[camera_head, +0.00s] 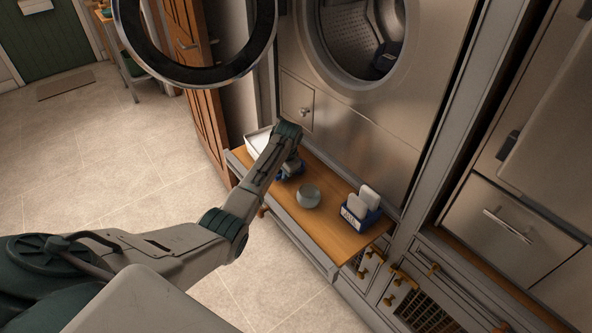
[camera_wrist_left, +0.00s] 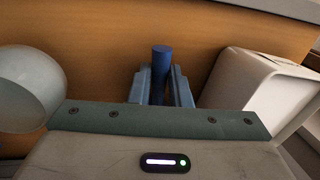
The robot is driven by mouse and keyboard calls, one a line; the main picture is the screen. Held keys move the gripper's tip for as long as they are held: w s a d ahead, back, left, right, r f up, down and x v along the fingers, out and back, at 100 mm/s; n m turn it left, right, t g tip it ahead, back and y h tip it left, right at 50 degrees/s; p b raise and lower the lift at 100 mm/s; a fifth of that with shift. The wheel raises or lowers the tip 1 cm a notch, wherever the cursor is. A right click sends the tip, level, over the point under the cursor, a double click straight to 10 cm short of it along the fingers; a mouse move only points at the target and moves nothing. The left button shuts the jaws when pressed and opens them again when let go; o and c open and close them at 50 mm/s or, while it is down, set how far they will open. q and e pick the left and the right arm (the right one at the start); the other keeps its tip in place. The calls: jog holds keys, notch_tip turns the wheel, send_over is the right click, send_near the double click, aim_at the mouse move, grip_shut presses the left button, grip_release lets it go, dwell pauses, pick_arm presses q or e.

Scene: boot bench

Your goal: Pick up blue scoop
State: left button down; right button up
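The blue scoop shows as a blue round handle (camera_wrist_left: 161,68) in the left wrist view. Its bowl is hidden there behind my gripper's housing. In the head view only a bit of blue (camera_head: 291,172) shows under my left wrist, above the wooden bench top (camera_head: 331,229). My left gripper (camera_wrist_left: 161,84) has its two fingers on either side of the handle, with no clear gap, so it looks shut on it. The fingers are mostly hidden in the head view. I cannot tell whether the scoop touches the bench. My right gripper is in neither view.
A round grey-white pot (camera_head: 308,196) stands close to my left gripper, and a white bin (camera_head: 259,142) is on its other side. A blue caddy (camera_head: 355,217) with white items is near the bench's right end. A steel front with a drum opening (camera_head: 340,66) rises behind the bench.

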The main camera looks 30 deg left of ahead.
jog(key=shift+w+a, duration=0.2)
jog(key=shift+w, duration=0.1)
pick_arm(q)
jog(key=shift+r, duration=0.15)
